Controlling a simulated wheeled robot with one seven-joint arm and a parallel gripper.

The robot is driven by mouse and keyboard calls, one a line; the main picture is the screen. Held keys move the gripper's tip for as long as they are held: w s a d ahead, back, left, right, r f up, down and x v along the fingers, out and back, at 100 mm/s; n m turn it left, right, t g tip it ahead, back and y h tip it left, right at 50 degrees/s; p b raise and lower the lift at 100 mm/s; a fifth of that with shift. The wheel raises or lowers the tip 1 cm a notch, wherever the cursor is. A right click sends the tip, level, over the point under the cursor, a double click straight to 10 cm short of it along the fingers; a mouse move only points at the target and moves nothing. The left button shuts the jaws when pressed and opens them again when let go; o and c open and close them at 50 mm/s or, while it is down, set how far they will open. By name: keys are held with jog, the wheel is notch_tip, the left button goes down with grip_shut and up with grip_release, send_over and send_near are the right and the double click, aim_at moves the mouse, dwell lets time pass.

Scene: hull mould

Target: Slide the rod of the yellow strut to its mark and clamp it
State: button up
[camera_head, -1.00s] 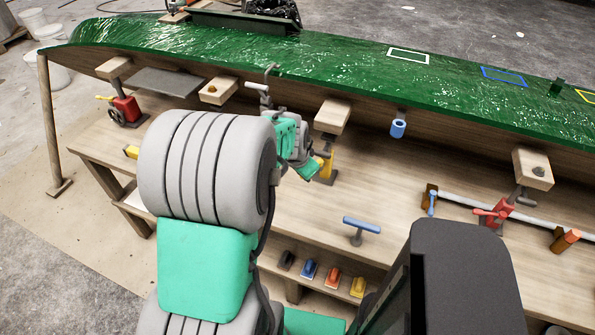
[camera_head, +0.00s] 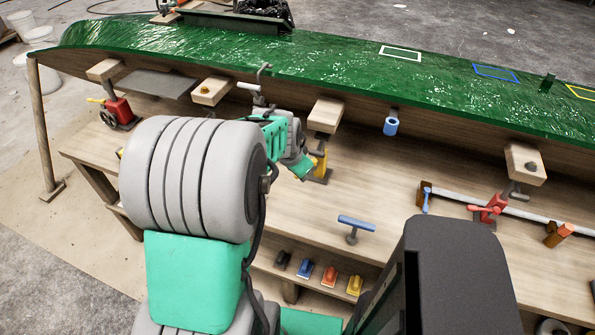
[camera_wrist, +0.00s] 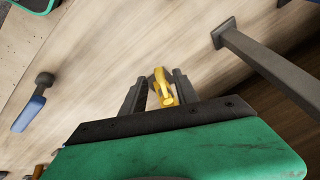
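The yellow strut (camera_head: 321,160) stands on the bench under the green hull, with a wooden pad (camera_head: 325,115) above it. My gripper (camera_head: 303,168) is right at its left side in the head view; its fingertips are hard to make out there. In the wrist view a yellow part (camera_wrist: 162,86), apparently of the strut, lies between the two dark fingers of my gripper (camera_wrist: 160,80). The fingers stand apart, with gaps visible beside the yellow part. The strut's rod is partly hidden, and I cannot make out its mark.
A red strut (camera_head: 118,110) stands at the left and another red clamp (camera_head: 488,209) at the right. A blue T-handle (camera_head: 356,222) stands at the bench front; a blue handle also shows in the wrist view (camera_wrist: 32,110). A grey post (camera_wrist: 265,62) is near the gripper's right.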

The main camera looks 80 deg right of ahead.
jog(key=v, duration=0.6)
jog(key=shift+r, duration=0.35)
jog(key=shift+a, duration=0.15)
